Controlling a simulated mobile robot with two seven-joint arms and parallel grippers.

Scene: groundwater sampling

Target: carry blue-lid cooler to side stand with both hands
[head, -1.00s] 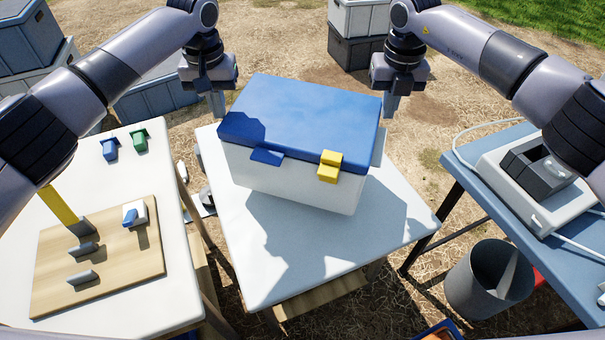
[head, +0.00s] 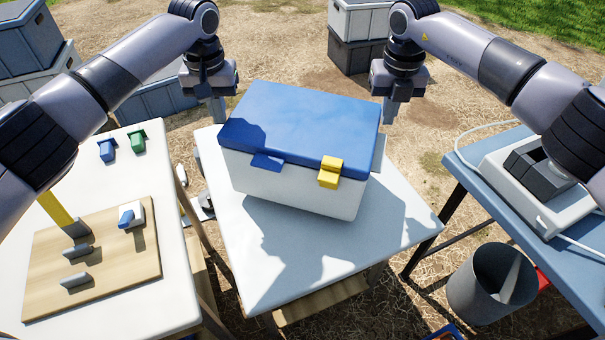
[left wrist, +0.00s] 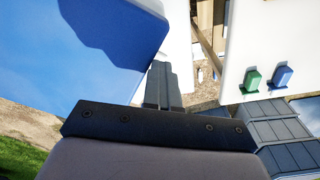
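The cooler (head: 290,190) has a white body, a blue lid (head: 300,120), and one blue and one yellow latch on its front. It stands upright, slightly turned, on the white-topped stand (head: 290,265) in the middle. My left gripper (head: 218,118) is at the cooler's left far side, fingers pointing down. In the left wrist view its fingers (left wrist: 163,85) are together beside the lid (left wrist: 120,30), with nothing seen between them. My right gripper (head: 390,115) is at the cooler's right far side, fingers down; its finger gap is not clear. Contact with the cooler cannot be told.
A white table (head: 110,305) with a wooden board (head: 120,275) and small blue and green clips stands at left. A blue table (head: 480,170) with a device stands at right, a grey bin (head: 490,285) beside it. Grey crates (head: 155,95) stand behind. The stand's front is clear.

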